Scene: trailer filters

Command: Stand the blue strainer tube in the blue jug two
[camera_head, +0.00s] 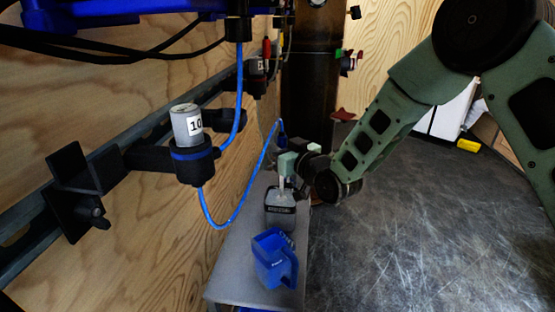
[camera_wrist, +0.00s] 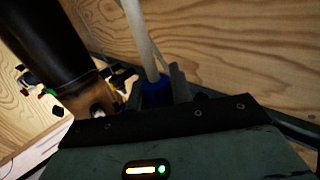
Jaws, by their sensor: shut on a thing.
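My gripper (camera_head: 283,184) is over the bench in the head view, above or at the top of a grey container. In the wrist view my gripper (camera_wrist: 157,88) is shut on a blue piece, seemingly the blue end of the strainer tube (camera_wrist: 156,94). A long pale rod or tube runs from this piece beyond the fingers. In the head view the held piece is too small to make out clearly. The blue jug (camera_head: 268,262) stands on the bench nearer the camera, open at the top, apart from my gripper. Its label is too small to read.
The grey container (camera_head: 280,218) with a dark label band stands just behind the blue jug. The narrow bench (camera_head: 240,282) runs along the wooden wall. A rail-mounted filter marked 10 (camera_head: 187,125) and a looping blue hose (camera_head: 241,212) are at left. Dark floor lies right.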

